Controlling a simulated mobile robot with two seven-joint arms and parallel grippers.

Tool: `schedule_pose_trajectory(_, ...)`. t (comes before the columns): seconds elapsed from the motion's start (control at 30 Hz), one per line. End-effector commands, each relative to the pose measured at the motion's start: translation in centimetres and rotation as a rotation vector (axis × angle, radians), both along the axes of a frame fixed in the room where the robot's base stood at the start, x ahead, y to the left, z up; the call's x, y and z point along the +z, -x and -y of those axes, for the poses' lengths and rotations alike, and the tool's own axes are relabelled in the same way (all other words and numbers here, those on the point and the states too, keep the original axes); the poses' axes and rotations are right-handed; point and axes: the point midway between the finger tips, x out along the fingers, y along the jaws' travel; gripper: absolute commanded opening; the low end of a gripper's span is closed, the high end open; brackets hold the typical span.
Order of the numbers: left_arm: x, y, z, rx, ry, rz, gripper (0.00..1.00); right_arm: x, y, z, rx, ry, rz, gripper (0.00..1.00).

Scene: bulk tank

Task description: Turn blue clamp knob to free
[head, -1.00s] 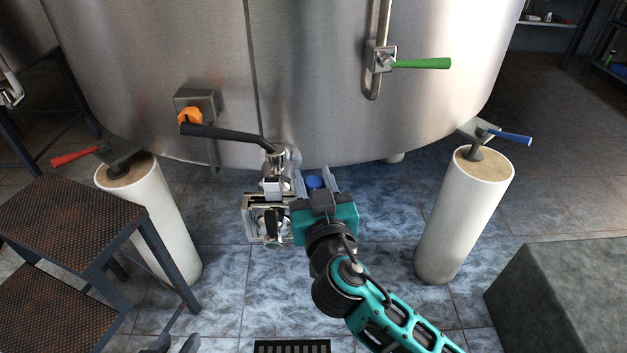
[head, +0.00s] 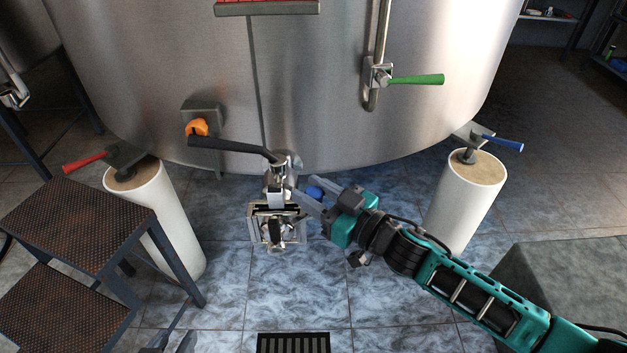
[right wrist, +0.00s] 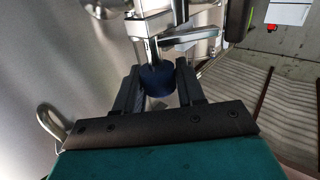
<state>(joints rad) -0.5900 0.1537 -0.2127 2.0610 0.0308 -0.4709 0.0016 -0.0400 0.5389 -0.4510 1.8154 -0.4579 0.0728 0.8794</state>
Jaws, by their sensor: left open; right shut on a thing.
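The blue clamp knob (head: 315,192) is beside the metal outlet valve (head: 277,187) under the tank's front. My right gripper (head: 318,201) reaches in from the right and is shut on the knob. In the right wrist view the dark blue knob (right wrist: 157,80) sits between my two dark fingers (right wrist: 158,88). Metal clamp parts (right wrist: 180,42) show just beyond it. The knob's underside is partly hidden. Dark tips at the bottom left of the head view look like my left gripper (head: 167,343), open and away from the valve.
A black lever (head: 232,144) extends left from the valve top. The steel tank (head: 320,90) fills the back. White pillars (head: 155,215) stand either side, with red (head: 84,161) and blue (head: 497,142) handles. Steps (head: 75,220) stand left, a grey block (head: 560,265) right.

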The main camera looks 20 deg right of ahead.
Motion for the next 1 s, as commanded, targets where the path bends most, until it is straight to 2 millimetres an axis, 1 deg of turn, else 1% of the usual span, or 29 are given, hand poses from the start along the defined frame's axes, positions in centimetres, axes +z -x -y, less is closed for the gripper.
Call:
schedule_pose_trajectory(0.03, 0.9, 0.2, 0.0, -0.002, -0.002, -0.005, 0.43, 0.7, -0.3, 0.4, 0.042, 0.011, 0.005, 0.08)
schedule_pose_trajectory(0.1, 1.3, 0.3, -0.1, -0.002, -0.003, -0.007, 0.43, 0.7, -0.4, 0.4, 0.107, 0.012, 0.006, 0.09)
schedule_pose_trajectory(0.37, 2.3, 0.2, 0.0, -0.004, -0.001, -0.003, 0.43, 0.4, -0.5, 0.4, 0.353, 0.01, 0.007, 0.09)
schedule_pose_trajectory(0.47, 2.1, 0.2, 0.0, -0.003, 0.0, -0.003, 0.43, 0.2, -0.5, 0.3, 0.447, 0.009, 0.007, 0.09)
schedule_pose_trajectory(0.7, 0.9, 0.2, 0.2, -0.001, 0.005, -0.003, 0.43, 0.0, -0.4, 0.2, 0.649, 0.006, 0.006, 0.09)
schedule_pose_trajectory(1.0, -0.4, 0.1, 0.3, 0.003, 0.012, -0.003, 0.43, 0.0, -0.3, 0.0, 0.82, 0.003, 0.006, 0.09)
